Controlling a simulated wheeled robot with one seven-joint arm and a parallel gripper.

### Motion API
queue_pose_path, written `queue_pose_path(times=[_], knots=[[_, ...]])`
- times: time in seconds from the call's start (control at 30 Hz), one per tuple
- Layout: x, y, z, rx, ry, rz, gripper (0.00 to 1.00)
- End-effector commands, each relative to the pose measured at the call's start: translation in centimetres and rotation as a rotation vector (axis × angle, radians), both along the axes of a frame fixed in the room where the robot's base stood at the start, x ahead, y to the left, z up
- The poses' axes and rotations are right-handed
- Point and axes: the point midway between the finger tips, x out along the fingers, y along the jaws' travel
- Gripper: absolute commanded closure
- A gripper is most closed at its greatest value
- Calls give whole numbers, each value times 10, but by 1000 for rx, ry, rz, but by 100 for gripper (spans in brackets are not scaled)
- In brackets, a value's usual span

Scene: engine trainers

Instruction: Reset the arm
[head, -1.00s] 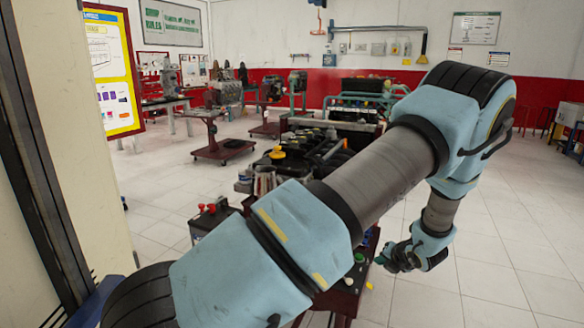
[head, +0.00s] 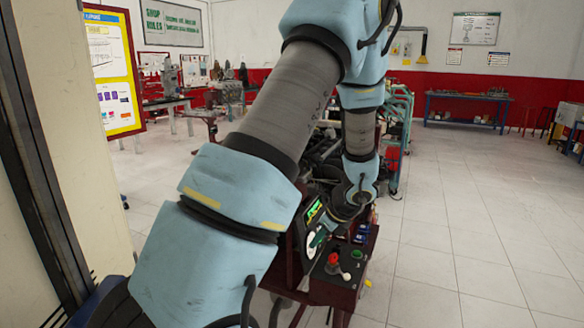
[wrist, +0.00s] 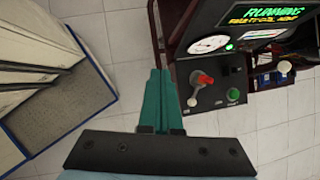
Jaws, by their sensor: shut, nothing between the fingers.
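My gripper (wrist: 158,75) shows in the wrist view as two teal fingers pressed together, with nothing between them. It points down over the white tiled floor, just left of the engine trainer's control panel (wrist: 208,104). In the head view my arm rises from the lower left, bends at the top and comes down on the right. My gripper (head: 318,238) is small there, in front of the trainer's panel and display. Any gap between it and the panel is hard to judge.
A lit display (wrist: 268,18) reads "RUNNING". A grey-floored, blue-edged structure (wrist: 60,95) lies left. Open floor (head: 450,230) is to the right.

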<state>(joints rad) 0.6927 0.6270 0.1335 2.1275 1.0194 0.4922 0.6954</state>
Motion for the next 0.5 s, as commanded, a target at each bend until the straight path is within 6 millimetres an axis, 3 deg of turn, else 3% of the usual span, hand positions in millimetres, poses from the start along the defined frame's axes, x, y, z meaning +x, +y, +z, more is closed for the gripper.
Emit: queue_pose_path(times=[0.03, 0.2, 0.4, 0.5], knots=[[-11, 27, 17, -87, -19, 204, 100], [-64, 87, 57, -368, -85, 916, 100], [-119, 123, 91, -618, -170, 1629, 100], [-134, 130, 100, -692, -198, 1856, 100]])
